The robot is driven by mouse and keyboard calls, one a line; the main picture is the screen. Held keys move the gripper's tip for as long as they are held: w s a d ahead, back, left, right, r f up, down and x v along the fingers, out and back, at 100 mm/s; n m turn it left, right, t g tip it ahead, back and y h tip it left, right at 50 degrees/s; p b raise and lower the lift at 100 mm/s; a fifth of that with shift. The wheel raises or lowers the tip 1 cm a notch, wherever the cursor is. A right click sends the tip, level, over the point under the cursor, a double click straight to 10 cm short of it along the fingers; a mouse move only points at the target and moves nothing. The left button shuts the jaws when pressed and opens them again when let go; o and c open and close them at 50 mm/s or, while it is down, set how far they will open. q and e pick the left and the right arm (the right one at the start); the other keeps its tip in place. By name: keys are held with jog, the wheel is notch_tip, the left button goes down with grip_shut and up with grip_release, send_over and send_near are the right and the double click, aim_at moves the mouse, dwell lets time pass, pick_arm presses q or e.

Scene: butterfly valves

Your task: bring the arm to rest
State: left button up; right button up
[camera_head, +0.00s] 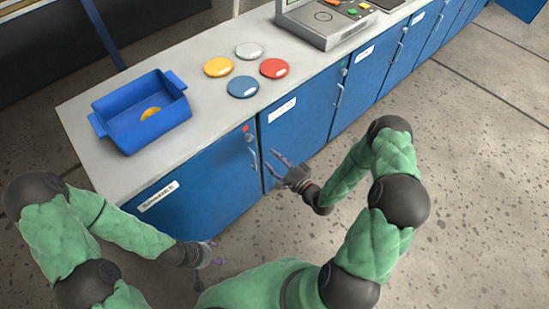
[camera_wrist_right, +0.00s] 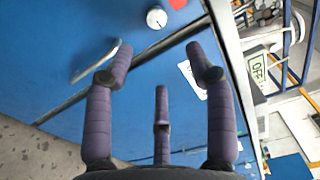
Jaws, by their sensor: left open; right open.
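My right gripper (camera_head: 283,165) is open and empty in front of the blue cabinet doors, below the counter's front edge. In the right wrist view its purple fingers (camera_wrist_right: 160,68) are spread, with nothing between them. A blue cabinet front fills much of the view behind them. My left gripper (camera_head: 212,252) is open and low in the head view, in front of the cabinet and left of the right gripper. Both green-sleeved arms are bent, and both hands are over the floor side of the counter. I cannot tell the exact gap between the right fingers and the door.
A grey counter (camera_head: 105,165) holds a blue bin (camera_head: 150,135) with a yellow piece (camera_head: 150,113) inside. Yellow (camera_head: 218,66), white (camera_head: 249,50), red (camera_head: 273,68) and blue discs (camera_head: 243,87) lie beside it. A door handle (camera_head: 252,158) juts out near my right gripper. Speckled floor (camera_head: 460,170) is clear at right.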

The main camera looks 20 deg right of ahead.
jog(key=s+a+f+n+g+h, duration=0.1)
jog(key=s+a+f+n+g, duration=0.25)
jog(key=f+g, duration=0.2)
jog(key=s+a+f+n+g+h, duration=0.1)
jog(key=s+a+f+n+g, duration=0.1)
jog(key=a+f+n+g, duration=0.3)
jog(key=s+a+f+n+g, duration=0.1)
jog(key=s+a+g, duration=0.1)
jog(key=s, duration=0.5)
jog(key=s+a+f+n+g, duration=0.1)
jog(key=s+g, duration=0.3)
jog(key=s, duration=0.4)
jog(key=shift+a+f+n, duration=0.4)
jog(key=shift+n, duration=0.25)
